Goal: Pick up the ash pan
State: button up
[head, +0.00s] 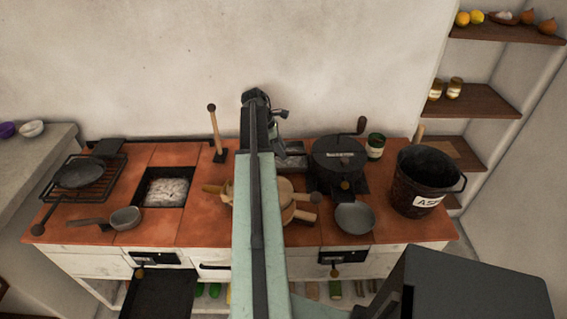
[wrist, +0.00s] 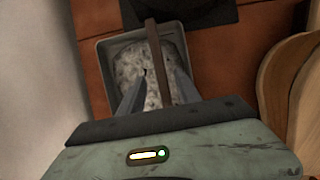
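The ash pan (wrist: 108,62) is a grey rectangular tray full of pale grey ash in the wrist view. A thin brown bar, seemingly its handle, crosses above the ash. My gripper (wrist: 162,73) is open over the pan, with one finger on each side of the bar in the picture. I cannot tell whether the fingers touch the bar or how high they are. In the head view, a grey metal pan (head: 291,148) that looks like the same one lies at the back of the red-tiled stove top, partly hidden by my arm.
A dark bucket (head: 421,182) with a partly readable "AS" label stands right. A round black pot (head: 338,160) and a grey pan (head: 355,217) are nearer. Wooden ware (head: 289,200) lies behind my arm. An ash-filled opening (head: 166,190) is left. The wall is close behind.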

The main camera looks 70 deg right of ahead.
aim_at(287, 164)
jog(key=b+x, duration=0.5)
jog(key=shift+s+a+f, duration=0.15)
jog(key=shift+r, duration=0.2)
grip_shut()
dwell(1.0)
